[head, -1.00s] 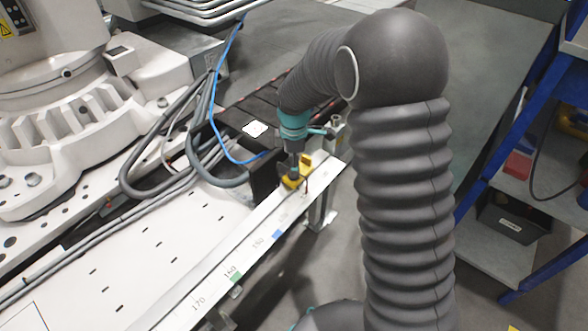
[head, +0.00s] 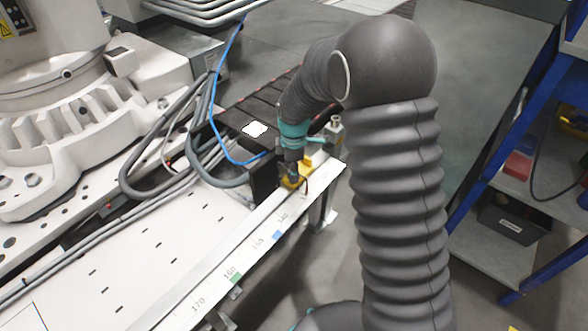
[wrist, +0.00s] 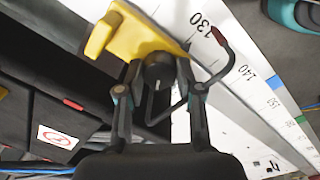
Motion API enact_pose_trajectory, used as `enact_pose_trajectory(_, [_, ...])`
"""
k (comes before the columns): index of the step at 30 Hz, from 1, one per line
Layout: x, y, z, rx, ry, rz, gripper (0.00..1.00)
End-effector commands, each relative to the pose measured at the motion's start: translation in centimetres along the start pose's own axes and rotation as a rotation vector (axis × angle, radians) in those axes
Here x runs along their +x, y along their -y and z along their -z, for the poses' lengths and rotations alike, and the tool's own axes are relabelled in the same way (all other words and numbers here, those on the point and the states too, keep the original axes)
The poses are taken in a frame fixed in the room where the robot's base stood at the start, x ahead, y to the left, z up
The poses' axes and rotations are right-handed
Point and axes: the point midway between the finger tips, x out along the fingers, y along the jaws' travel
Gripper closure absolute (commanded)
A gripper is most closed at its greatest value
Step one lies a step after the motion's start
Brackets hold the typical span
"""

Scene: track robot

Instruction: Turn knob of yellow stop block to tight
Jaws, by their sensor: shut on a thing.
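The yellow stop block (wrist: 140,42) sits on the white ruled rail, with its upright tab toward the upper left of the wrist view. In the head view the yellow stop block (head: 304,171) is partly hidden by my gripper (head: 289,184). The round black knob (wrist: 159,71) with a white line mark is on the block's near side. In the wrist view my gripper (wrist: 158,92) has one finger on each side of the knob and is shut on it. The white line points roughly down the picture. The exact finger contact is hard to see.
A white rail (head: 216,283) with printed numbers and green and blue marks runs diagonally along the table edge. A thin dark red-ended lever (wrist: 222,42) curves beside the block. Blue and grey cables (head: 221,130) lie left of my gripper.

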Motion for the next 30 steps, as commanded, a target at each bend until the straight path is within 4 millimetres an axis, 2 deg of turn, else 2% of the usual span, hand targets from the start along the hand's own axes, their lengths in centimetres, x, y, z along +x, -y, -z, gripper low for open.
enact_pose_trajectory(11, [0.04, 0.01, 0.01, 0.128, 0.007, 0.0, 0.99])
enact_pose_trajectory(30, [0.06, 0.04, 0.12, 0.713, 0.035, 0.0, 0.99])
